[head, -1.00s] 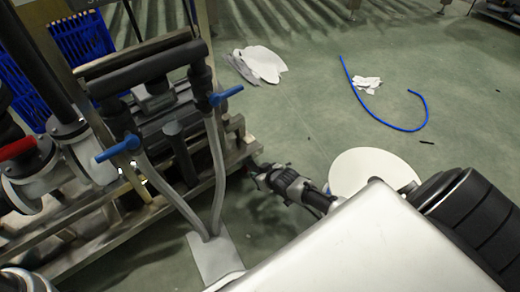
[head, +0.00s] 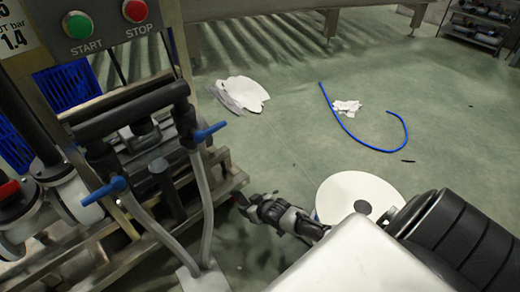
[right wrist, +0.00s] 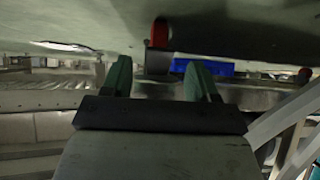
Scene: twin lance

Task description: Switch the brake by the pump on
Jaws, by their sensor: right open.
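I cannot make out for certain which part is the brake. The pipe rack at the left of the head view carries two blue handles, a near one (head: 104,190) and a far one (head: 208,131), and a red handle (head: 9,189) at the left edge. My right gripper (head: 243,203) is low beside the rack's right end, apart from the handles. In the right wrist view its two greenish fingers (right wrist: 158,80) are open with nothing held. Beyond them shows a red piece (right wrist: 160,32) on a dark block. My left gripper is out of view.
A panel has a green START button (head: 76,25) and a red STOP button (head: 135,11). A blue hose (head: 362,143), white sheets (head: 240,92) and a white disc (head: 345,190) lie on the floor. Open floor lies right of the rack.

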